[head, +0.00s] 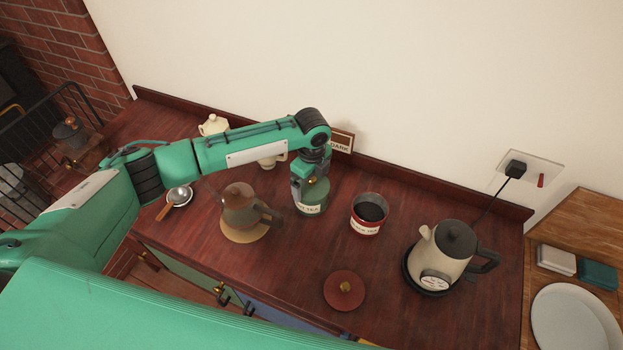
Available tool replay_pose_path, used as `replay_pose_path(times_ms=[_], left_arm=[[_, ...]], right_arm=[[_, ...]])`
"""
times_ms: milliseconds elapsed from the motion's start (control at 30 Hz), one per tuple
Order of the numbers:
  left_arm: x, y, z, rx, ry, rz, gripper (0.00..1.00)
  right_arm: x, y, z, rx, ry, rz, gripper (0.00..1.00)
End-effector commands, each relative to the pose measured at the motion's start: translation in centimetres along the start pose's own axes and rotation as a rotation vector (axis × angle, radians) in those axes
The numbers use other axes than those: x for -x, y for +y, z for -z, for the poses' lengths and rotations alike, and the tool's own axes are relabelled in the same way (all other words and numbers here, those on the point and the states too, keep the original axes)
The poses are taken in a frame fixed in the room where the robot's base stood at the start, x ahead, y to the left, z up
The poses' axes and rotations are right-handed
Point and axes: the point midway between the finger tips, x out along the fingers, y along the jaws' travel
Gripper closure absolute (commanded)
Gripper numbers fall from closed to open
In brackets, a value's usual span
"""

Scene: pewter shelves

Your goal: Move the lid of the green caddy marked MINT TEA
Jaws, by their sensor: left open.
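The green caddy (311,206) stands upright on the dark red wooden counter. Its cream label is partly readable, ending in "TEA". Its green top (321,190) is largely covered by my left gripper, so the lid and its knob cannot be made out clearly. My left gripper (308,184) points down right over the top of this caddy, with its jaws open. Whether the fingers touch the lid cannot be told. My right gripper is not in view.
An open red caddy (367,228) with dark contents stands to the right. A red lid (344,291) with a brass knob lies in front. A brown teapot (240,208) stands left, a kettle (446,255) at right. Bare counter lies between the red lid and teapot.

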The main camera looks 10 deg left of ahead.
Motion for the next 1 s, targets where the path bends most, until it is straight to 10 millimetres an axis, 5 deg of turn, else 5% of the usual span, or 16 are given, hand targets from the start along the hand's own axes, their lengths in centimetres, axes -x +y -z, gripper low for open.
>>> replay_pose_path(times_ms=[167, 600, 1000], left_arm=[[2.0, -0.1, 0.0, -0.001, -0.001, 0.004, 0.0], [11.1, -0.1, 0.0, 0.0, 0.0, 0.003, 0.0], [13.1, 0.0, 0.0, 0.0, 0.0, 0.0, 0.0]], right_arm=[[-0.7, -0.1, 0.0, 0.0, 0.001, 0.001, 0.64], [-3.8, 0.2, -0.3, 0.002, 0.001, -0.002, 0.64], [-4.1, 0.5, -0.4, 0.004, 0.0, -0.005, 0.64]])
